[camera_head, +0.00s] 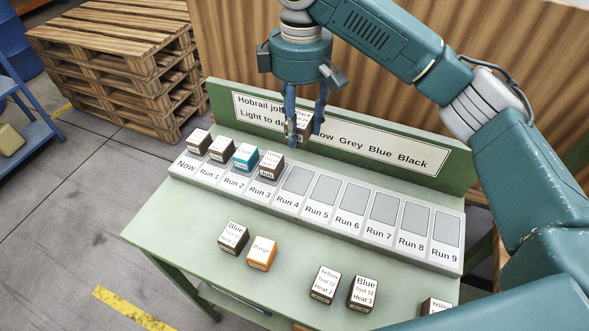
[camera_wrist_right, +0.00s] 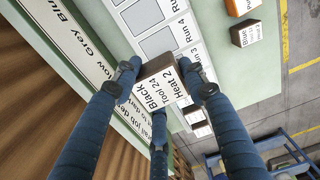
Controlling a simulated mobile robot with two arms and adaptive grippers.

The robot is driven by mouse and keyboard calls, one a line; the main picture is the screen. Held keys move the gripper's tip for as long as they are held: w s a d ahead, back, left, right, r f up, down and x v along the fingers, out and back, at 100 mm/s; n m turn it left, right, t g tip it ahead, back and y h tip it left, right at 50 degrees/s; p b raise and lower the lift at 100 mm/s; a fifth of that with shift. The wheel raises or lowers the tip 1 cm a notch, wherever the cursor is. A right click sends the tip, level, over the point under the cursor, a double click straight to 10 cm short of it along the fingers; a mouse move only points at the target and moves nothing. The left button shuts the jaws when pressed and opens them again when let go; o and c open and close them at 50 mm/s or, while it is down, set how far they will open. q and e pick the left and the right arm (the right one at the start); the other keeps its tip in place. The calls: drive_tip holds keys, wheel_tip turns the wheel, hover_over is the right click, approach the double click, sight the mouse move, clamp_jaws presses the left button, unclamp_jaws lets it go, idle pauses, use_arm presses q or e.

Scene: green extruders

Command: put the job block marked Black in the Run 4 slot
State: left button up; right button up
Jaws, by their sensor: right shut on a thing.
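The job block marked Black (camera_wrist_right: 157,88), with "Tool 24 Heat 2" below the word, is between the fingers of my right gripper (camera_head: 303,124). In the head view the gripper hangs pointing down with the block at the rear of the rack, in front of the sign board. The Run 4 slot (camera_head: 296,180) is an empty grey recess, nearer the front than the held block. It also shows in the right wrist view (camera_wrist_right: 158,42), beside the block. The block appears above the rack; its exact height is unclear. My left gripper is out of view.
The rack (camera_head: 360,237) has blocks in Now, Run 1, Run 2 and Run 3 (camera_head: 270,165); Run 5 to Run 9 are empty. The sign board (camera_head: 430,158) stands behind it. Several loose blocks, including an orange one (camera_head: 262,252), stand on the green table (camera_head: 190,230) in front.

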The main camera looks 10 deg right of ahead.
drive_tip(key=p, duration=0.2)
approach(299, 181)
wheel_tip(299, 181, down, 2)
drive_tip(key=shift+f, duration=0.3)
wheel_tip(299, 181, down, 4)
drive_tip(key=shift+r+p, duration=0.25)
drive_tip(key=shift+p, duration=0.2)
drive_tip(key=shift+f, duration=0.2)
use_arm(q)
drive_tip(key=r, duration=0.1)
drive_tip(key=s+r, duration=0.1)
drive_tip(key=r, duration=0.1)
use_arm(e)
drive_tip(key=shift+f, duration=0.1)
drive_tip(key=o, duration=0.9)
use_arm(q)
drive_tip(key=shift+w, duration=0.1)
